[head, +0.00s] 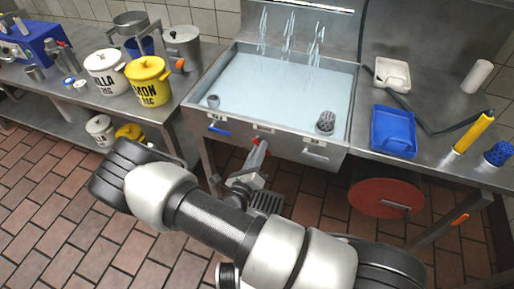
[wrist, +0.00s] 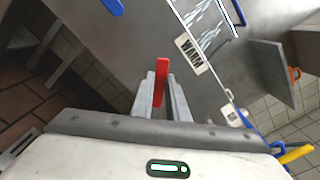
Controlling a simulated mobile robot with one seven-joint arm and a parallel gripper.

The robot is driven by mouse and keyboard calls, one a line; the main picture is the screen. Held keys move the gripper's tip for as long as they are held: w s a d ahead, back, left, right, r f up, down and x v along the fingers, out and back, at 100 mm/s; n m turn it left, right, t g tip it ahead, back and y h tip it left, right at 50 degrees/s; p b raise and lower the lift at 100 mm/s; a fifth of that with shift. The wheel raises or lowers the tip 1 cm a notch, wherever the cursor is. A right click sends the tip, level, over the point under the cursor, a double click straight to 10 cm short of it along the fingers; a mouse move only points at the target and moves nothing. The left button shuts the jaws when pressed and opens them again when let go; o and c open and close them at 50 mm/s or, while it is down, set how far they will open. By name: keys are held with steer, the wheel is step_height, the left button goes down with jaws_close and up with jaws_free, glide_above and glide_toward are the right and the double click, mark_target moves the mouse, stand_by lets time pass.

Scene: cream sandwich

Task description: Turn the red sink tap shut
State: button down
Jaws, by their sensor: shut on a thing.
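The red tap (wrist: 161,80) is a short red lever on the front of the steel sink (head: 197,120). In the wrist view it stands between the two grey fingers of my gripper (wrist: 161,92), which is shut on it. In the head view my gripper (head: 257,160) reaches up to the sink's front below the middle label, and only a bit of red shows there. Several streams of water (head: 289,32) fall into the sink, which holds pale blue water (head: 280,85). The tap's base is partly hidden by my fingers.
A blue tap (head: 218,130) is left of my gripper and a pale handle (head: 315,156) is right of it. A WARM label (wrist: 189,54) is close by. A yellow pot (head: 149,82) and a blue tray (head: 393,131) stand on the side counters. A red round lid (head: 370,198) is below right.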

steer(key=shift+s+d+r+n+p, duration=0.1)
steer(key=shift+r+n+p, duration=0.3)
steer(key=shift+n, duration=1.15)
steer(key=shift+d+r+n+p, duration=0.2)
steer(key=shift+n+p, duration=0.45)
steer(key=shift+n, duration=0.85)
steer(key=shift+s+d+r+n+p, duration=0.1)
steer(key=shift+r+n+p, duration=0.3)
steer(key=shift+n, duration=1.15)
steer(key=shift+f, duration=0.1)
steer(key=c, duration=1.7)
jaws_free()
steer(key=v, duration=1.7)
steer(key=shift+s+a, duration=0.1)
steer(key=shift+s, duration=0.1)
